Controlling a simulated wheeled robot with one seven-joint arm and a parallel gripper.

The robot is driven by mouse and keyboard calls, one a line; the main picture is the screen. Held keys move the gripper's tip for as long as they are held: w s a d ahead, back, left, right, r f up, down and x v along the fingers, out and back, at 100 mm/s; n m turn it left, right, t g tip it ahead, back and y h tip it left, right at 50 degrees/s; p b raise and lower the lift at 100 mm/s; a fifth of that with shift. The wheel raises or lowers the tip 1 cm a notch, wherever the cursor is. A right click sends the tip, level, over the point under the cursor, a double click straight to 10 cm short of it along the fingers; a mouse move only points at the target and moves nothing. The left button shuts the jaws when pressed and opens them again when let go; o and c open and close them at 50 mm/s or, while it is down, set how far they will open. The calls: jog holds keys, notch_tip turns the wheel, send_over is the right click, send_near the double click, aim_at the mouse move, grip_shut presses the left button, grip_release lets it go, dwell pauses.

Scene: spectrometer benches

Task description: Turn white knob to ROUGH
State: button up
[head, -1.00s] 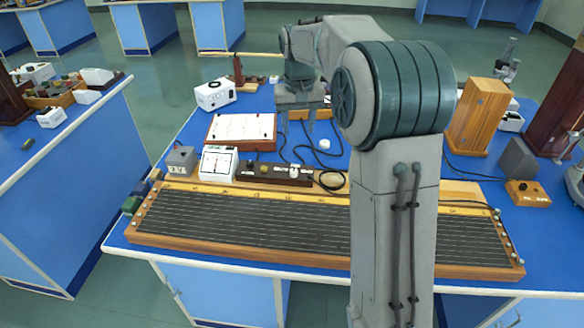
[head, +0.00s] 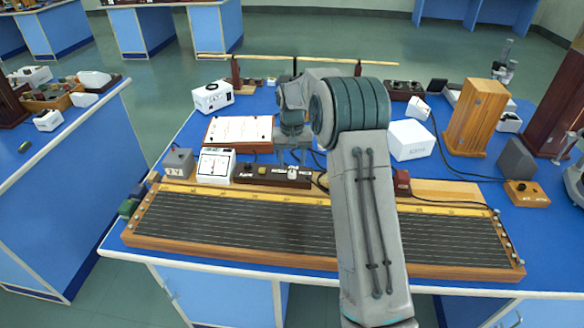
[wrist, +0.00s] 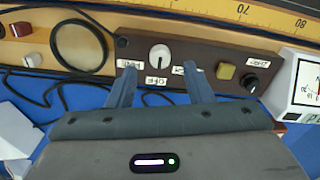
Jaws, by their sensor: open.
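The white knob (wrist: 159,56) sits on a long dark brown control box (wrist: 215,77), which also shows in the head view (head: 245,175). The knob shows in the head view (head: 292,171) near the box's right end. Small white labels surround it; the one below reads OFF, upside down in the wrist view (wrist: 155,81). The side labels are partly covered or too small to read. My gripper (wrist: 160,69) is open, with one finger on each side of the knob in the wrist picture. I cannot tell whether either finger touches it. Nothing is held.
The box also carries a yellow button (wrist: 225,72) and a black knob (wrist: 250,82). A white meter (head: 215,165) stands beside it. A long wire board (head: 200,218) lies in front.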

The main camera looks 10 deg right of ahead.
aim_at(292, 172)
jog(key=shift+f, duration=1.95)
jog(key=c, duration=1)
jog(key=n, duration=0.5)
jog(key=shift+n+b, duration=0.35)
jog(key=shift+n, duration=0.05)
jog(key=n, duration=0.5)
jog(key=shift+r+n, duration=0.1)
jog(key=shift+n, duration=0.6)
